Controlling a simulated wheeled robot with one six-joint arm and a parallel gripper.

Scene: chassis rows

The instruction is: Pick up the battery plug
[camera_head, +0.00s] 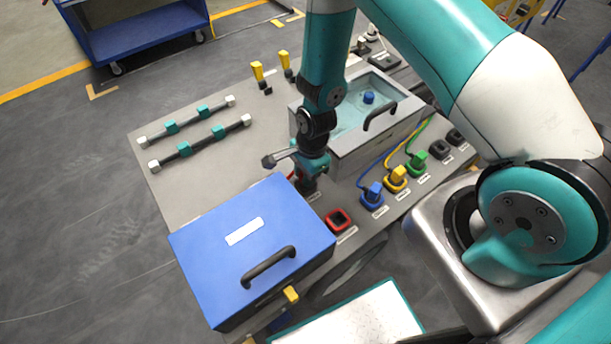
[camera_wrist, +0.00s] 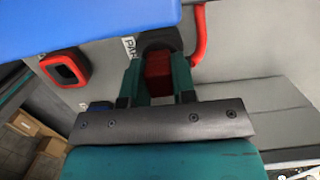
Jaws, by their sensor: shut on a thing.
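The red battery plug (camera_wrist: 158,78) sits between the two teal fingers of my gripper (camera_wrist: 157,66) in the wrist view, and the fingers are shut on it. Its far end meets a dark round holder (camera_wrist: 160,38) beside a partly hidden label; I cannot tell if it is still seated. A red cable (camera_wrist: 199,38) runs up on the right. In the head view my gripper (camera_head: 308,186) is low over the panel, behind the blue box, and hides the plug. A red-rimmed socket (camera_head: 338,219) is to its right and nearer; it also shows in the wrist view (camera_wrist: 65,68).
A blue box (camera_head: 205,245) with a black handle stands close in front of my gripper. A clear-lidded bin (camera_head: 345,150) is just behind. Blue (camera_head: 373,195), yellow (camera_head: 396,178) and green (camera_head: 416,161) plugs line the right edge.

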